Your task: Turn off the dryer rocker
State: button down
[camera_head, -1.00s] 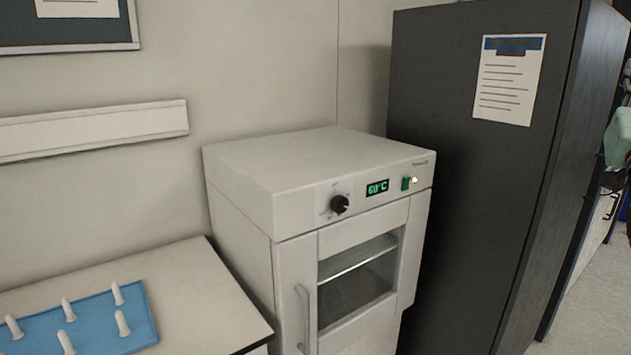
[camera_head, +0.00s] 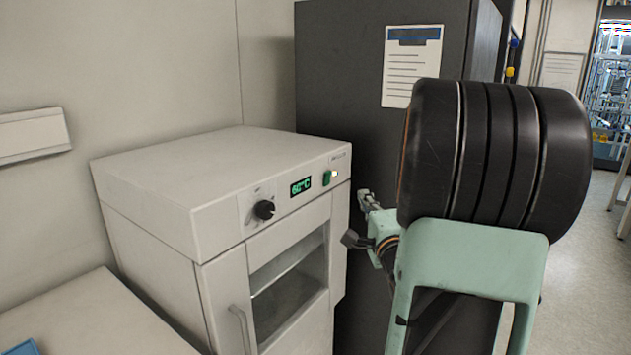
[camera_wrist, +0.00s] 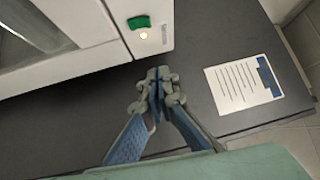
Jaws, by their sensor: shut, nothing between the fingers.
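The dryer (camera_head: 160,190) is a white cabinet with a glass door, a black knob (camera_head: 264,210) and a green display (camera_head: 300,186) reading 60°C. Its green rocker (camera_head: 327,178) sits at the right end of the front panel, with a lit lamp beside it. In the wrist view the rocker (camera_wrist: 139,22) is at the top, above the lit lamp. My gripper (camera_wrist: 158,76) is shut and empty, just below the dryer's panel edge in that view and apart from the rocker. In the head view my gripper (camera_head: 366,200) is right of the dryer, partly hidden by my arm.
A dark cabinet (camera_head: 340,60) with a paper notice (camera_head: 412,65) stands right behind the dryer. A pale bench (camera_head: 90,315) is at the lower left. Open floor (camera_head: 590,220) lies to the right.

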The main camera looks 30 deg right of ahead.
jog(key=shift+w+a+f+m+y, duration=0.3)
jog(key=shift+a+f+m, duration=0.35)
jog(key=shift+f, duration=0.1)
send_near(328, 179)
jog(key=w+d+r, duration=0.1)
jog(key=w+d, duration=0.3)
jog(key=w, duration=0.1)
jog(key=shift+w+a+r, duration=0.1)
jog(key=shift+w+r, duration=0.2)
jog(key=shift+w, duration=0.1)
jog(key=shift+p, duration=0.3)
